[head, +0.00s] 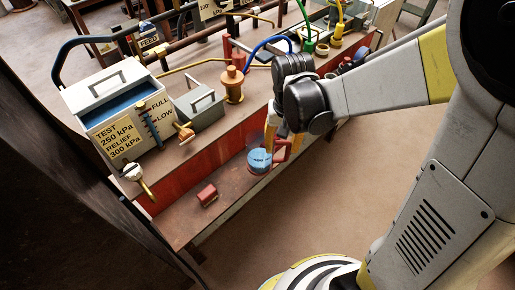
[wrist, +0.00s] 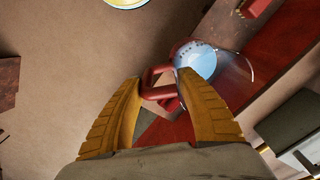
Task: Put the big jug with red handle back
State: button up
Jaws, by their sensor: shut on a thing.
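The big jug (head: 260,161) is clear with pale blue contents and has a red handle (head: 283,150) on its right side. It is upright, at the lower rust-brown ledge of the bench; I cannot tell whether it rests there or hangs just above. My gripper (head: 282,147) points down with its yellow fingers around the handle, shut on it. In the wrist view the jug (wrist: 196,62) shows beyond the fingertips, with the red handle (wrist: 158,92) between the fingers of my gripper (wrist: 160,82). The fingers hide part of the handle.
A small red block (head: 207,194) lies on the ledge left of the jug. Above stand a labelled test tank (head: 110,125), a grey box (head: 200,110) and a copper-coloured fitting (head: 233,85). Hoses and pipes run behind. The floor (head: 300,210) in front is clear.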

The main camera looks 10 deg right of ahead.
aim_at(260, 148)
jog(key=w+a+f, duration=0.1)
jog(key=w+a+f+b, duration=0.1)
jog(key=a, duration=0.1)
jog(key=w+a+f+b, duration=0.1)
jog(key=a+f, duration=0.1)
jog(key=shift+w+a, duration=0.2)
jog(key=shift+f+b, duration=0.95)
jog(key=shift+f, duration=1)
jog(key=shift+f, duration=0.15)
jog(key=o, duration=1.4)
jog(key=shift+c, duration=0.2)
